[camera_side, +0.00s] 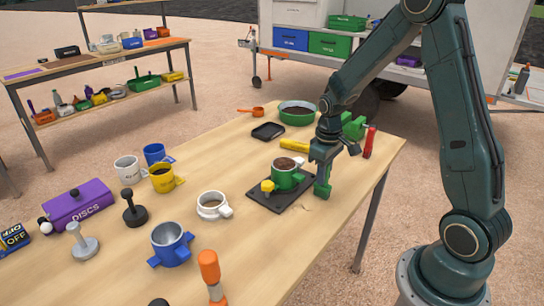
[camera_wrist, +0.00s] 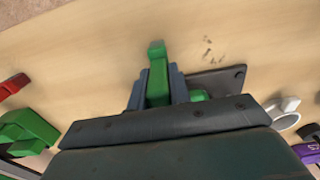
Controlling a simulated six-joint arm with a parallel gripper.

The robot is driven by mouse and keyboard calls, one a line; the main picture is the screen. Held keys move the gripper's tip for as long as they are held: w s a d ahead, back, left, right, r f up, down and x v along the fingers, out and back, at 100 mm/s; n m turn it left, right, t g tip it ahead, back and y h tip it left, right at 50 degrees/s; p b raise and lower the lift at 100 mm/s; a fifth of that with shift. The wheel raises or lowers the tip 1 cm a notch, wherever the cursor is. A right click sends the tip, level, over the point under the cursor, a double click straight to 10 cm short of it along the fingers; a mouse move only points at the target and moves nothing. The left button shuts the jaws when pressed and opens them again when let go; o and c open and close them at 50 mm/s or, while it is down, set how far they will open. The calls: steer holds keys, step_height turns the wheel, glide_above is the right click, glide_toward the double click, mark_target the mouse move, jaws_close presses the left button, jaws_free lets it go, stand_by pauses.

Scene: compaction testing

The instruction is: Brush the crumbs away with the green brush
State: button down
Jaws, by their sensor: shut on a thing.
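My gripper (camera_side: 321,165) is shut on the green brush (camera_side: 322,188), held upright at the right edge of the dark mat. In the wrist view the brush (camera_wrist: 157,78) sits between the two grey fingers of my gripper (camera_wrist: 157,88). The crumbs (camera_wrist: 208,47) are a few small brown specks on bare wood, a little right of the brush tip and apart from it. In the side view the crumbs (camera_side: 305,208) are faint, near the mat's front corner. I cannot tell whether the brush tip touches the table.
A white cup (camera_side: 212,205) and a blue cup (camera_side: 171,244) stand to the left. A green clamp-like thing (camera_side: 353,128) is behind.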

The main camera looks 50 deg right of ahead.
steer(key=shift+d, duration=0.1)
steer(key=shift+d+r, duration=0.1)
steer(key=shift+d, duration=1.65)
steer(key=shift+a, duration=0.15)
steer(key=shift+a, duration=1.8)
steer(key=shift+a, duration=0.9)
steer(key=shift+s+a+f, duration=0.1)
steer(key=shift+a+f, duration=0.05)
steer(key=shift+a, duration=0.4)
steer(key=shift+s+a+f, duration=0.1)
steer(key=shift+a+f, duration=0.05)
steer(key=shift+a, duration=0.4)
steer(key=shift+a, duration=0.1)
